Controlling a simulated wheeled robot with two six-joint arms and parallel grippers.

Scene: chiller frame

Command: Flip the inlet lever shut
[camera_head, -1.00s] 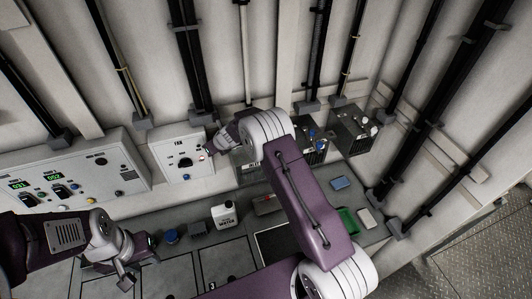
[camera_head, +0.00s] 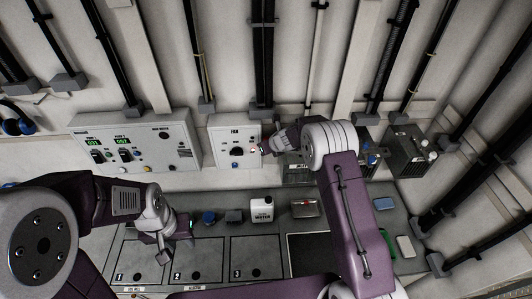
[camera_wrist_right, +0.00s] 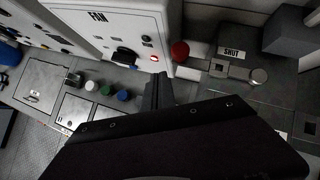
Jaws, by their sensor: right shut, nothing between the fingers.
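In the right wrist view a small metal box with a SHUT label (camera_wrist_right: 231,54) stands at the right. A pale round-ended metal piece (camera_wrist_right: 258,76) sticks out beside the label; I cannot tell if it is the inlet lever. A red knob (camera_wrist_right: 180,50) is left of the label. My right gripper (camera_wrist_right: 158,92) is shut and empty, below the red knob and apart from the label. In the head view my right gripper (camera_head: 266,148) is by the right edge of the FAN panel, and my arm hides part of the box behind it. My left gripper (camera_head: 176,240) is open and empty above the bench.
The FAN panel (camera_head: 225,158) and a wider control panel (camera_head: 165,150) are on the wall. A white water jug (camera_head: 262,210), a blue knob (camera_head: 208,217) and a red-grey case (camera_head: 304,207) are on the bench. Dark open-topped boxes (camera_head: 408,155) stand right of my right arm.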

